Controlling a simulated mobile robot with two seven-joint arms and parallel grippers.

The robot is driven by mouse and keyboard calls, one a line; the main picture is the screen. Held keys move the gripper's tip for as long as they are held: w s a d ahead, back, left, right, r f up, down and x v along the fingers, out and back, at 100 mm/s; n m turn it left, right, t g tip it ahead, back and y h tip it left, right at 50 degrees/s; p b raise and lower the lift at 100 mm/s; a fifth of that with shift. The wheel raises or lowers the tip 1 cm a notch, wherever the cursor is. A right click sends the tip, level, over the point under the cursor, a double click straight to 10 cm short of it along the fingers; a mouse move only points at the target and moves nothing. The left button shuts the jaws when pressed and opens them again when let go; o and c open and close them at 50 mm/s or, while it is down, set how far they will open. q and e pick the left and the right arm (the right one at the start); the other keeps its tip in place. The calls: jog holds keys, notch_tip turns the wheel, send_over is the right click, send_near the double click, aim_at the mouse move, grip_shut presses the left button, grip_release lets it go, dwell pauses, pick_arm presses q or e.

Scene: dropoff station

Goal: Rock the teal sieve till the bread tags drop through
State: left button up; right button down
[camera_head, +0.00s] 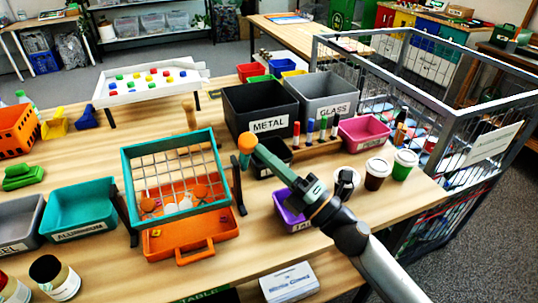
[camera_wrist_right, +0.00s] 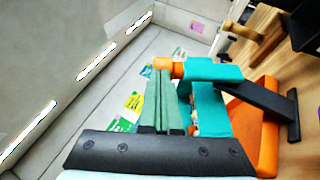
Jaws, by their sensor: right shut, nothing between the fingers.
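The teal sieve (camera_head: 126,190) has a wire mesh and sits tilted between black stands over an orange tray (camera_head: 215,236) with a partly readable label. Orange and white round pieces (camera_head: 170,208) show at the mesh's near end; I cannot tell whether they lie on it or under it. My right gripper (camera_head: 258,152) is shut and empty, its tips close to an orange knob (camera_head: 247,140) right of the sieve. In the right wrist view the shut green fingers (camera_wrist_right: 163,80) are beside the orange knob (camera_wrist_right: 176,68) and a teal part (camera_wrist_right: 210,72); contact is unclear. My left gripper is out of view.
A teal ALUMINUM bin (camera_head: 80,212) stands left of the sieve. The METAL bin (camera_head: 261,106) and GLASS bin (camera_head: 326,95) stand behind my right gripper. A purple bin (camera_head: 290,214), lidded cups (camera_head: 377,173) and a wire cage (camera_head: 450,140) are to the right.

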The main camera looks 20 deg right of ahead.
jog(key=shift+w+r+p, duration=0.8)
jog(key=shift+r+p, duration=0.05)
jog(key=shift+p, duration=0.25)
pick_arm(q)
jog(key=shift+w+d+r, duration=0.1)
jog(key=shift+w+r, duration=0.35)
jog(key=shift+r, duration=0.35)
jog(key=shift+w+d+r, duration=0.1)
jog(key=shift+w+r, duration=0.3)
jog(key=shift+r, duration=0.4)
pick_arm(e)
jog(key=w+r, duration=0.2)
jog(key=w, duration=0.7)
jog(key=shift+w+a, duration=0.25)
jog(key=shift+w, duration=0.15)
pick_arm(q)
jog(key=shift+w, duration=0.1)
pick_arm(e)
jog(key=shift+w, duration=0.15)
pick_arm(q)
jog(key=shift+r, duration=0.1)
pick_arm(e)
jog(key=shift+d+r, duration=0.1)
